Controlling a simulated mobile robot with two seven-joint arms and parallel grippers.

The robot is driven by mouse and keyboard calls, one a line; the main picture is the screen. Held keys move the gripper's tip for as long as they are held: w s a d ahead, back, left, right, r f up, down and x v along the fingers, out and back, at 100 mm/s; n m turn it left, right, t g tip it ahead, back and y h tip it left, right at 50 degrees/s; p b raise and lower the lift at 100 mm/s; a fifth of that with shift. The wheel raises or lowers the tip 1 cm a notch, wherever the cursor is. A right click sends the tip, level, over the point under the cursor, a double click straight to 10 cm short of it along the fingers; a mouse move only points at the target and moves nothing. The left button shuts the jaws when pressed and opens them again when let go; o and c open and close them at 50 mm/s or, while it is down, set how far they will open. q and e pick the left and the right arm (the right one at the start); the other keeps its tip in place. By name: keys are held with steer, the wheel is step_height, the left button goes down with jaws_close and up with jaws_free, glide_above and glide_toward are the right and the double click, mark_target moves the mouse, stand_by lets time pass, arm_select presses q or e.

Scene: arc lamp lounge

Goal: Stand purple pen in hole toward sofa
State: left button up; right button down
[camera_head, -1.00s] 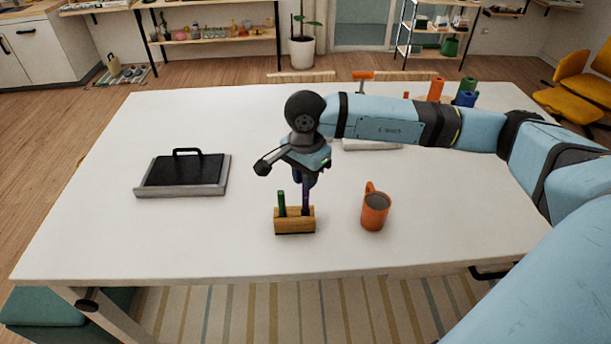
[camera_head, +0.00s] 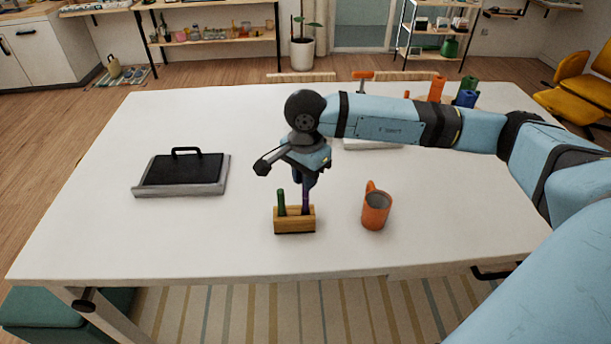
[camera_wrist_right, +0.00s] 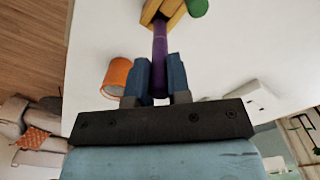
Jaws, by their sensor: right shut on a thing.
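The purple pen (camera_head: 305,199) stands upright at the right end of the wooden pen holder (camera_head: 294,226). Its lower end looks to be in the holder's right hole; the hole itself is hidden. A green pen (camera_head: 281,203) stands in the left part of the holder. My right gripper (camera_head: 303,180) is above the holder and shut on the purple pen. In the right wrist view the purple pen (camera_wrist_right: 160,50) runs from between the blue fingers (camera_wrist_right: 160,80) to the wooden holder (camera_wrist_right: 165,10). The green pen (camera_wrist_right: 197,7) shows beside it. My left gripper is not in view.
An orange mug (camera_head: 376,212) stands just right of the holder. A grey tray with a black handled pad (camera_head: 181,172) lies at the left. Orange, green and blue cylinders (camera_head: 466,97) stand at the back right. The table (camera_head: 180,240) is bare at front left.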

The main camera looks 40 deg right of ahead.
mark_target(306, 210)
steer(key=shift+f+b, duration=2.55)
steer(key=shift+f, duration=0.15)
steer(key=c, duration=1)
jaws_free()
steer(key=shift+r, duration=0.1)
steer(key=shift+r, duration=0.15)
step_height(306, 210, up, 14)
steer(key=shift+f, duration=0.25)
